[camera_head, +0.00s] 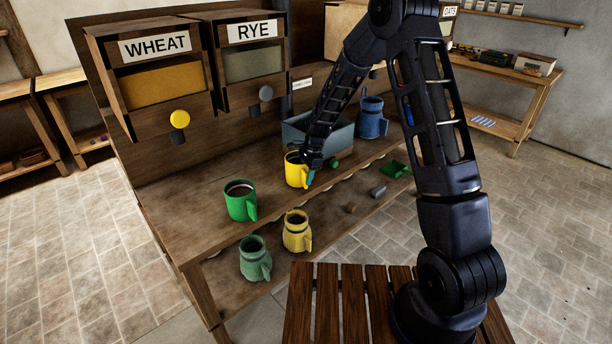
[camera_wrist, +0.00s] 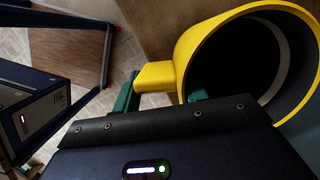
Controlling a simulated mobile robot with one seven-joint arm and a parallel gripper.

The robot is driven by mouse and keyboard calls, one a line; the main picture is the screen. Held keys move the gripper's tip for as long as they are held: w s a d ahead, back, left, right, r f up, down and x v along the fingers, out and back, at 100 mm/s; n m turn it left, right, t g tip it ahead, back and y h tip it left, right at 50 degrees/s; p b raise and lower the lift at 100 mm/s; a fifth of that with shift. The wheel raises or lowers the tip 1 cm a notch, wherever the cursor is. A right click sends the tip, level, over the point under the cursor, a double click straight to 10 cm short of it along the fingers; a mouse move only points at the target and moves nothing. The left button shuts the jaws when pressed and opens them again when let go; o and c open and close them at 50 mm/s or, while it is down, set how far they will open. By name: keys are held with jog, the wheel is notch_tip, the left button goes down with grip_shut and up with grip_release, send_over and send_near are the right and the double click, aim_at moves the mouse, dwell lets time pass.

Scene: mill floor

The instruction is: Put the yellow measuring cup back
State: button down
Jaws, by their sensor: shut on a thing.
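The yellow measuring cup (camera_head: 293,170) is at the front edge of the upper bench board, right of the green cup; I cannot tell whether it touches the board. It fills the upper right of the wrist view (camera_wrist: 190,50), with its dark, empty-looking inside facing the camera. My gripper (camera_head: 310,172) is shut on the cup's handle (camera_wrist: 155,75), with green fingertips on either side of it. Part of the cup is cut off by the wrist view's edge.
A green cup (camera_head: 238,203) stands left on the bench (camera_head: 190,205). A blue-grey bin (camera_head: 342,137) and a blue jug (camera_head: 373,120) stand to the right. A yellow jug (camera_head: 297,232) and a green jug (camera_head: 254,260) are lower down. WHEAT (camera_head: 155,85) and RYE (camera_head: 252,65) dispensers stand behind.

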jog(key=c, duration=0.7)
grip_release()
jog(key=s+d+r+n+t, duration=0.1)
jog(key=s+d+r+n, duration=0.1)
jog(key=d+r, duration=0.65)
jog(key=s+d+r+n+t, duration=0.1)
jog(key=d+r, duration=0.3)
jog(key=r, duration=1)
jog(key=s+d+r+n+t+h, duration=0.1)
jog(key=s+d+r+n, duration=0.2)
jog(key=s+d+r, duration=0.4)
jog(key=s+d+r+n+t, duration=0.1)
jog(key=s+d+r+n, duration=0.25)
jog(key=s+d, duration=0.5)
jog(key=s+d+n+t, duration=0.1)
jog(key=s+d, duration=0.2)
jog(key=s, duration=0.3)
jog(key=s+d+r+n+h, duration=0.1)
jog(key=s+d, duration=0.2)
jog(key=s, duration=0.3)
jog(key=shift+t, duration=0.4)
